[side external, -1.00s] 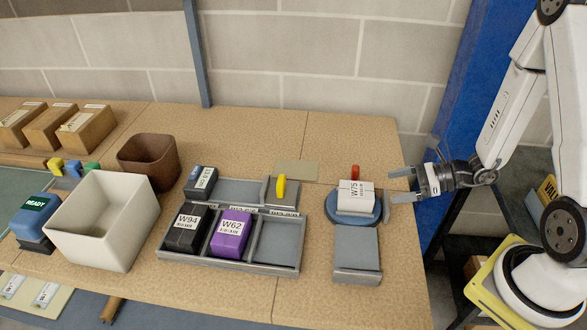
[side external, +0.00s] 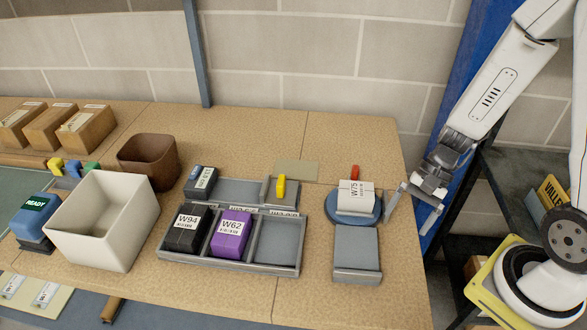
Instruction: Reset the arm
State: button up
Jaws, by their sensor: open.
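My gripper (side external: 414,212) is open and empty. It hangs just off the right end of the wooden bench (side external: 300,150), fingers pointing down and slightly left. It is to the right of a round blue-grey turntable (side external: 340,219) that carries a white box labelled W75 (side external: 352,197). I see a gap between the near finger and the turntable's edge, though the depth is hard to judge.
A grey tray (side external: 215,262) holds a black box W94 (side external: 186,231), a purple box W62 (side external: 230,233) and a small dark box (side external: 201,182). A white bin (side external: 100,225), a brown bin (side external: 147,163) and a grey stand (side external: 356,250) are on the bench. A dark rack (side external: 520,165) stands right.

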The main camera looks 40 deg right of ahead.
jog(key=w+r+n+t+h, duration=0.3)
jog(key=n+h, duration=0.4)
jog(key=n, duration=0.5)
notch_tip(320, 180, up, 2)
jog(key=shift+w+d+r+n, duration=0.2)
jog(key=shift+w+d+n, duration=0.15)
jog(key=shift+w, duration=0.35)
